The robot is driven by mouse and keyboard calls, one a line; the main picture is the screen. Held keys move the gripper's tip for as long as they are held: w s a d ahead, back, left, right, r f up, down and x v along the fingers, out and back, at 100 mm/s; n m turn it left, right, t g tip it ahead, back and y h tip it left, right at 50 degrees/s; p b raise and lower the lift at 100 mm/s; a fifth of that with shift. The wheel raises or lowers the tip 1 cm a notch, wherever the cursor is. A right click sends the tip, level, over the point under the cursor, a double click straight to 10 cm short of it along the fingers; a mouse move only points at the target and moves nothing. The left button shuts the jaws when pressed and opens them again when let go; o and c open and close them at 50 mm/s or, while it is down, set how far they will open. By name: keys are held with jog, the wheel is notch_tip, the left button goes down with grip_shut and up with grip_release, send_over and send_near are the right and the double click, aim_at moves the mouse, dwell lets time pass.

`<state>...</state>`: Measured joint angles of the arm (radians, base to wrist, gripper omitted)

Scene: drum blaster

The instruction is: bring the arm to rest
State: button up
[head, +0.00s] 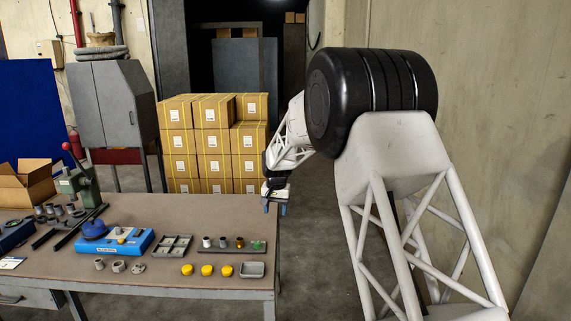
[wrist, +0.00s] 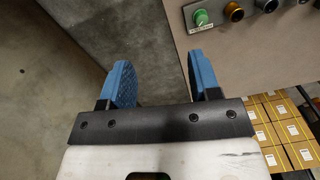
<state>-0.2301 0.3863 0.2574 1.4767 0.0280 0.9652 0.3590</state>
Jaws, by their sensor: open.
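My gripper (head: 276,207) is at the right end of the workbench in the head view, near the bench's right edge. In the wrist view my gripper (wrist: 160,85) shows two blue fingers set wide apart with nothing between them. It is open and empty. My large white lattice arm fills the right side of the head view, bent at a black joint.
The workbench (head: 150,278) holds a blue device (head: 118,242), a grey divided tray (head: 172,246), several small parts on a dark strip, and yellow caps (head: 207,270). A green button (wrist: 201,18) sits near the bench edge. Stacked cartons (head: 212,140) stand behind. Floor right of the bench is clear.

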jog(key=s+d+r, duration=0.5)
jog(key=s, duration=0.4)
jog(key=s+d+r+t, duration=0.1)
jog(key=s+d+r, duration=0.4)
jog(key=s, duration=0.4)
jog(key=s+d+r, duration=0.4)
jog(key=s+r, duration=0.2)
jog(key=s, duration=0.3)
jog(key=s+d+f, duration=0.1)
jog(key=s+d, duration=0.1)
jog(key=s, duration=0.9)
jog(key=s+d+f+n, duration=0.1)
jog(key=s+d, duration=0.2)
jog(key=s, duration=0.9)
jog(key=s+d+f+t, duration=0.1)
jog(key=s+d, duration=0.2)
jog(key=s, duration=0.8)
jog(key=shift+s+f+h, duration=0.3)
jog(key=shift+f, duration=0.1)
